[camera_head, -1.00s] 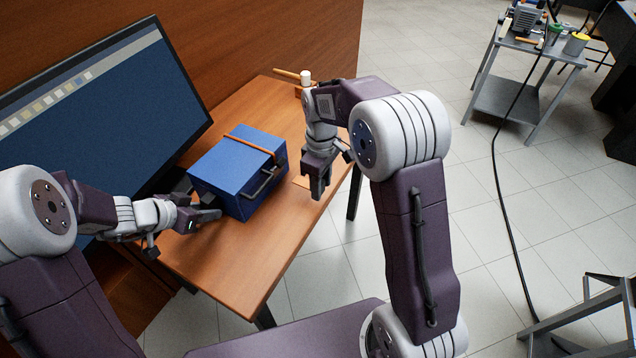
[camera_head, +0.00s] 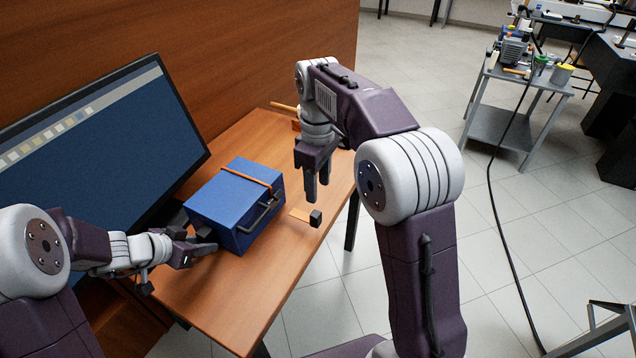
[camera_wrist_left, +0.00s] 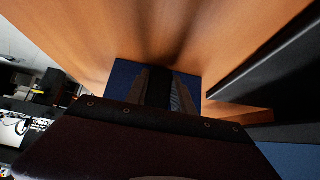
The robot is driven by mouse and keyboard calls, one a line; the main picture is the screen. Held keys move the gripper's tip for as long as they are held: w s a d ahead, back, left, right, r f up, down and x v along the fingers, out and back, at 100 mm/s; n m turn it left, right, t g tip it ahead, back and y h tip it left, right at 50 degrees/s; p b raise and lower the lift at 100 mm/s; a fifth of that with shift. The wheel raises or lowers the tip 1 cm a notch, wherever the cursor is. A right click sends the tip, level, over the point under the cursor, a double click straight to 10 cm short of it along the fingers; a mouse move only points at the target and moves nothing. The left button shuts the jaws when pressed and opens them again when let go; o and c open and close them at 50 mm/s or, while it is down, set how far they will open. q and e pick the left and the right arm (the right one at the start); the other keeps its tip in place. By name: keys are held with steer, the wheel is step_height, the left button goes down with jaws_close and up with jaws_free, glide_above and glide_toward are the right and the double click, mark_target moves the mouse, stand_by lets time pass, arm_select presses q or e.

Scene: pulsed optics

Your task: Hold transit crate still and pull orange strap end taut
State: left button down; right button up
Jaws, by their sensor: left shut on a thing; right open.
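The transit crate (camera_head: 232,198) is a blue box on the wooden table, with a dark handle on its front; its blue side also shows in the left wrist view (camera_wrist_left: 125,74). An orange strap (camera_head: 247,176) crosses its top. The orange strap end (camera_head: 299,214) lies right of the crate, with a black block (camera_head: 316,218) at its tip. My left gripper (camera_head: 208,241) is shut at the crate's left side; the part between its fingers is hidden. My right gripper (camera_head: 317,190) is open and empty, fingers down, above and behind the black block, apart from it.
A large monitor (camera_head: 95,150) stands left of the crate. The wooden table (camera_head: 215,305) is bare in front of the crate. A wooden panel (camera_head: 230,50) rises behind it. A grey cart (camera_head: 500,125) with tools stands on the floor at the far right.

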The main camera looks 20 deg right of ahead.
mark_target(318, 214)
arm_select(q)
steer(key=shift+f, duration=0.1)
stand_by(0.5)
jaws_free()
steer(key=shift+s+a+b, duration=0.25)
steer(key=shift+a+b, duration=0.1)
steer(key=shift+b, duration=0.1)
arm_select(e)
steer(key=shift+w+f, duration=0.1)
steer(key=shift+f, duration=0.35)
arm_select(q)
steer(key=shift+s+a+b, duration=0.85)
steer(key=shift+s+a, duration=0.3)
steer(key=shift+s, duration=0.05)
arm_select(e)
steer(key=shift+f, duration=0.85)
arm_select(q)
steer(key=shift+s+a+b, duration=0.95)
steer(key=shift+s+a, duration=0.7)
steer(key=shift+s, duration=0.05)
arm_select(e)
steer(key=shift+f, duration=0.95)
arm_select(q)
step_height(318, 214, up, 8)
steer(key=p, duration=0.5)
arm_select(e)
step_height(318, 214, up, 5)
steer(key=shift+f, duration=0.1)
